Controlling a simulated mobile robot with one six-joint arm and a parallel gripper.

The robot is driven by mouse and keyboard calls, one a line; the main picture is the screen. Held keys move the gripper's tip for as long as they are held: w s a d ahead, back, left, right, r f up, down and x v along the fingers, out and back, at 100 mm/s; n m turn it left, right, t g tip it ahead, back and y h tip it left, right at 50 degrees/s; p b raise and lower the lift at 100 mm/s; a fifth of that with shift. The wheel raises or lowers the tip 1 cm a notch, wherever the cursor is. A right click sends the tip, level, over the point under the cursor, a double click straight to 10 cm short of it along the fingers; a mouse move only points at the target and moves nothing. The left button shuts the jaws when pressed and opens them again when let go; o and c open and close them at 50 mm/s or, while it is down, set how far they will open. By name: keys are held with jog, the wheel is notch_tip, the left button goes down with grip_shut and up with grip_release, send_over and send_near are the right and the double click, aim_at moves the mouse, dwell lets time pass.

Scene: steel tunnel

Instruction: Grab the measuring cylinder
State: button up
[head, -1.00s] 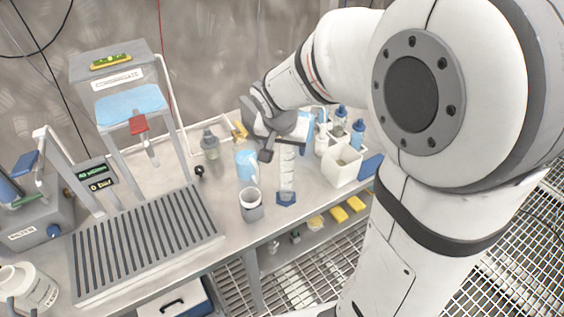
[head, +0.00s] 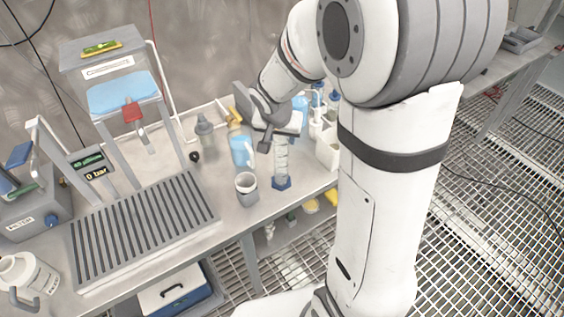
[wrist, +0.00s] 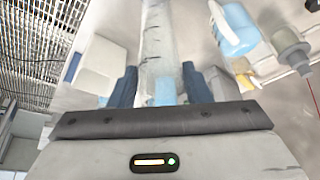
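The measuring cylinder (head: 281,158) is a clear, tall tube with a blue six-sided base, standing upright near the bench's front edge. My gripper (head: 279,138) is at the upper part of the cylinder in the head view and hides its top. In the wrist view, the cylinder (wrist: 158,42) runs up from between the two dark blue fingers of my gripper (wrist: 160,88). The fingers are spread, one on each side of the tube, with little room between. I cannot tell whether they touch it.
A grey-white cup (head: 246,190) and a light blue jug (head: 242,150) stand left of the cylinder. A white box (head: 327,150) and blue-capped bottles are close on its right. A slatted grey tray (head: 140,230) fills the bench's left part.

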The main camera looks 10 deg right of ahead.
jog(key=c, duration=0.9)
jog(key=shift+r, duration=0.1)
